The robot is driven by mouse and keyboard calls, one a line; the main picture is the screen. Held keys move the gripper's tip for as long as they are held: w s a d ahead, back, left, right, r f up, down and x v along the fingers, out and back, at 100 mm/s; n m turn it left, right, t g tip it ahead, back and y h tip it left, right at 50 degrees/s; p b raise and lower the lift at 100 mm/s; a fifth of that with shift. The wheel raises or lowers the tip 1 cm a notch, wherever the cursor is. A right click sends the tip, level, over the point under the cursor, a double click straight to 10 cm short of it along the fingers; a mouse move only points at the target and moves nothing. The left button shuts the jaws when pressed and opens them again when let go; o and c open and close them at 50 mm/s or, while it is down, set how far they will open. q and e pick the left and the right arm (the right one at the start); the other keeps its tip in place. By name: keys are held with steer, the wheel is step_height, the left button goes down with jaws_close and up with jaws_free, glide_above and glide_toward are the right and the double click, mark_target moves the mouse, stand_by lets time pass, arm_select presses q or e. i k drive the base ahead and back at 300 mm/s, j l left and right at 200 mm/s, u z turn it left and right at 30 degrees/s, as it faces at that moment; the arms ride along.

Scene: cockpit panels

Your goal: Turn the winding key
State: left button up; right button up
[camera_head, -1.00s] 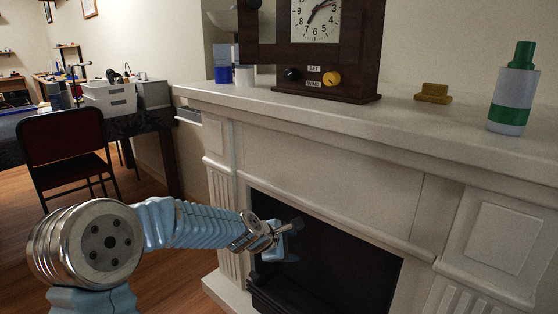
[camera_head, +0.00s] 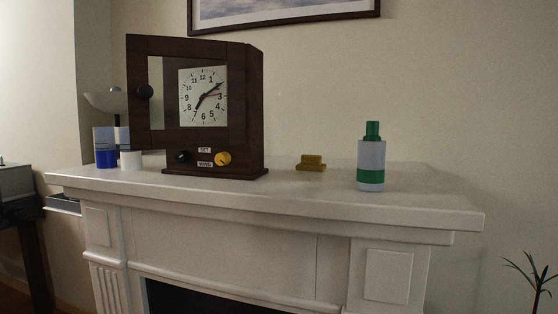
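A dark wooden clock (camera_head: 258,120) stands on the white mantel shelf (camera_head: 400,204). Its white dial (camera_head: 203,97) faces me. Low on its front are a black knob (camera_head: 183,157) and a yellow knob (camera_head: 223,158), with small labels between them that seem to read SET and WIND. A small yellow, key-like piece (camera_head: 310,163) rests on the shelf to the right of the clock. Neither of my grippers is in view.
A white bottle with green cap and band (camera_head: 371,160) stands on the shelf at the right. Blue-and-white containers (camera_head: 105,148) stand left of the clock. The shelf front is clear. A plant (camera_head: 537,275) shows at lower right, a picture frame (camera_head: 285,18) above.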

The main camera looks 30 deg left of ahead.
mark_target(224, 158)
steer(key=j+z, duration=0.3)
steer(key=k+j+z, duration=0.15)
steer(key=j+z, duration=0.15)
steer(key=j, duration=0.15)
steer(key=k+j+z, duration=0.15)
steer(key=j+z, duration=0.2)
steer(key=k+j+z, duration=0.15)
steer(key=j+z, duration=0.15)
